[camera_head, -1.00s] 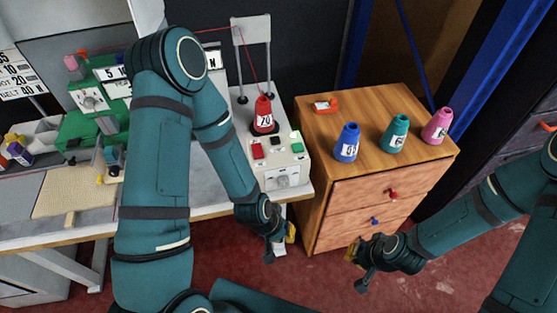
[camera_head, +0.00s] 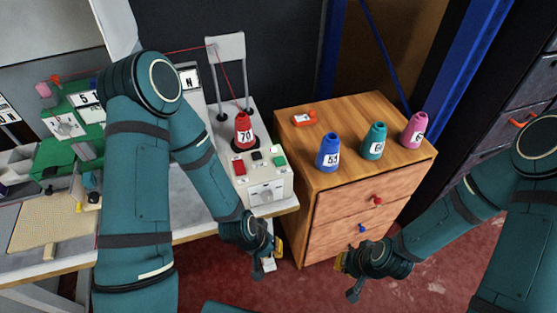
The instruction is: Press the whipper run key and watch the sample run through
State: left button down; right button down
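A light control box (camera_head: 263,188) stands at the right end of the work table. Its top carries a red key (camera_head: 239,166), a small black key (camera_head: 256,155) and a green key (camera_head: 279,161); I cannot read which is the run key. A red cone of thread (camera_head: 243,131) marked 70 stands behind it, its thread rising to a grey stand (camera_head: 229,62). The green machine (camera_head: 72,125) is at the left, partly behind my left arm. My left gripper (camera_head: 274,256) is below and in front of the box, apart from it. My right gripper (camera_head: 345,273) hangs in front of the drawers. Both fingertips are too small to judge.
A wooden drawer cabinet (camera_head: 390,172) stands right of the table. It bears an orange-red item (camera_head: 304,118) and blue (camera_head: 328,153), teal (camera_head: 374,142) and pink (camera_head: 414,130) cones. Red floor (camera_head: 310,292) shows between my grippers. A dark cabinet (camera_head: 510,95) stands at far right.

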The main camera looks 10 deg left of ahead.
aim_at(280, 161)
jog(key=k+j+u, duration=0.1)
jog(key=u, duration=1.9)
jog(key=j, duration=0.25)
jog(key=i+j, duration=0.15)
jog(key=j+u, duration=0.05)
